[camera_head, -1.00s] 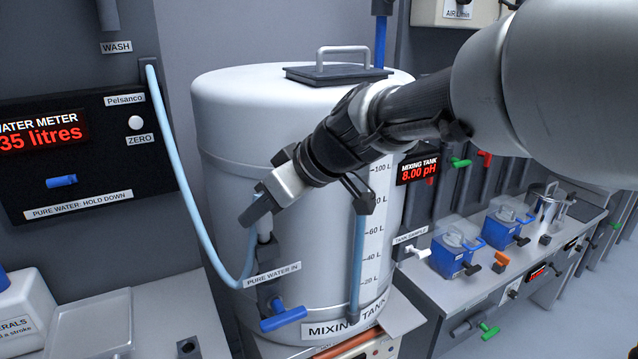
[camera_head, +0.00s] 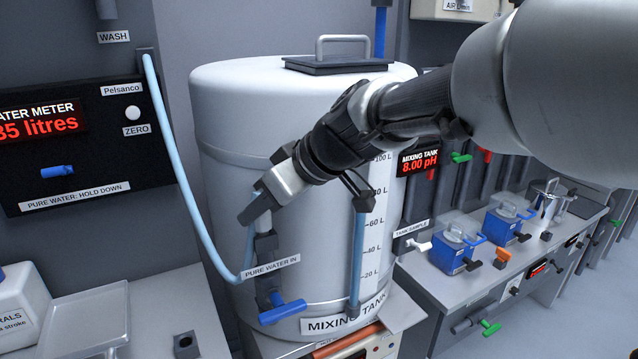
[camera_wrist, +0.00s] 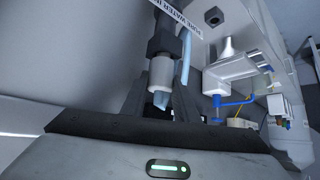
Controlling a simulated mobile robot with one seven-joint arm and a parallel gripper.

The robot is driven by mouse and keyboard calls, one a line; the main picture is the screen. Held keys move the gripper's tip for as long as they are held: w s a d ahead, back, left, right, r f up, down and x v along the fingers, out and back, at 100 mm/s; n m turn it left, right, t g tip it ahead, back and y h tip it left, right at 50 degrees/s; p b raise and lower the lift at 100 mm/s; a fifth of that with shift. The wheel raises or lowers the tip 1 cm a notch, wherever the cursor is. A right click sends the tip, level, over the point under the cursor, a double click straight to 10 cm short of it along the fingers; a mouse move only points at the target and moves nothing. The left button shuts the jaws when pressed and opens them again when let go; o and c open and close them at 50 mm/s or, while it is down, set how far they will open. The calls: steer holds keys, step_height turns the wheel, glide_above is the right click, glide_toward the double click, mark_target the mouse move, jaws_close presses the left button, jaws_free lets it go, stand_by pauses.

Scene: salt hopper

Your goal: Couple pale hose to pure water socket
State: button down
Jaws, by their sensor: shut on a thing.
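The pale blue hose (camera_head: 180,165) runs from the meter panel, loops down beside the mixing tank (camera_head: 230,110) and rises to my gripper (camera_head: 256,208). My gripper is shut on the hose's end, whose light grey collar (camera_wrist: 161,72) shows between the dark fingers (camera_wrist: 160,103) in the wrist view. The dark pure water socket (camera_head: 266,244) is at the tank's lower front, behind the "PURE WATER IN" label. The collar is in line with the socket and appears to meet it. I cannot tell whether it is locked on.
A blue valve handle (camera_head: 283,312) sits just below the socket. The meter panel (camera_head: 85,130) is at left, above a counter with a clear tray (camera_head: 90,315). A sight tube (camera_head: 357,255) runs down the tank's front.

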steer(key=shift+f+b, duration=0.45)
steer(key=shift+b, duration=0.05)
steer(key=c, duration=1.3)
jaws_free()
